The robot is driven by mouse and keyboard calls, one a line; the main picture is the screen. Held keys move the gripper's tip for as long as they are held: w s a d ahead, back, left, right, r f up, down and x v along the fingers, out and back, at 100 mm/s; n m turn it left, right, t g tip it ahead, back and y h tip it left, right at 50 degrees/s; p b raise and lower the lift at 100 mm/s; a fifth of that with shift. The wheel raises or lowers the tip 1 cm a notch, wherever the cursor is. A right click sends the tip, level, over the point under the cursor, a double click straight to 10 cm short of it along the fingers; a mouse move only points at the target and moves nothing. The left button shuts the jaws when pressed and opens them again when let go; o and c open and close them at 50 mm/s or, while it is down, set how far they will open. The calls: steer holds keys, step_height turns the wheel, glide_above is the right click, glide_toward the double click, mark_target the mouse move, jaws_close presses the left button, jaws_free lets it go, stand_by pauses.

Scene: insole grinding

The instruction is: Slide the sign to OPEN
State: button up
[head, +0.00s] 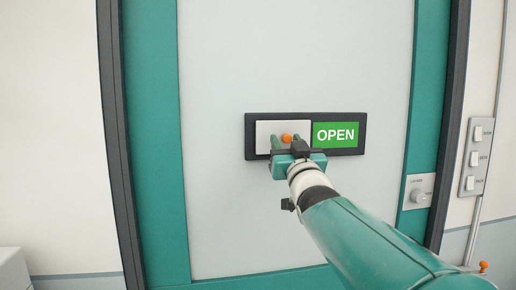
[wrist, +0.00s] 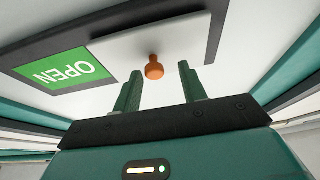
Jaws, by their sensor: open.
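The sign (head: 250,136) is a dark horizontal frame on the pale door. A light sliding cover (head: 268,130) fills its left part, and a green OPEN panel (head: 335,135) shows at its right. A small orange knob (head: 286,138) stands out from the cover; in the wrist view the knob (wrist: 154,68) sits near the fingertips. My gripper (head: 287,141) is open in front of the cover. In the wrist view its two fingers (wrist: 160,78) stand to either side of the knob, with gaps showing. I cannot tell whether either finger touches it.
The door panel (head: 235,220) has a teal frame (head: 155,150) with dark edges. A round knob on a plate (head: 418,192) is at the lower right of the door. A switch panel (head: 476,157) is on the right wall. The door face around the sign is clear.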

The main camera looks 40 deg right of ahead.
steer(key=v, duration=1.3)
steer(key=shift+s, duration=0.35)
steer(key=shift+a+f, duration=0.1)
steer(key=shift+a, duration=0.05)
steer(key=w+a+f+n+g+y, duration=0.1)
steer(key=w+a+f+g+y, duration=0.25)
steer(key=a+f, duration=0.35)
steer(key=w+a+f+n+g+y, duration=0.1)
steer(key=w+a+f+g+y, duration=0.1)
steer(key=w+a+f+y, duration=0.35)
steer(key=s+a+f+n+g+y, duration=0.1)
steer(key=s+a+f+n+g, duration=0.1)
steer(key=s+a+f+g, duration=0.2)
steer(key=s+a+f+n+g+y, duration=0.1)
steer(key=s+a+f+g, duration=0.3)
steer(key=a+f, duration=0.7)
steer(key=shift+s+f+n, duration=0.45)
steer(key=shift+f+n, duration=0.05)
steer(key=shift+f, duration=0.35)
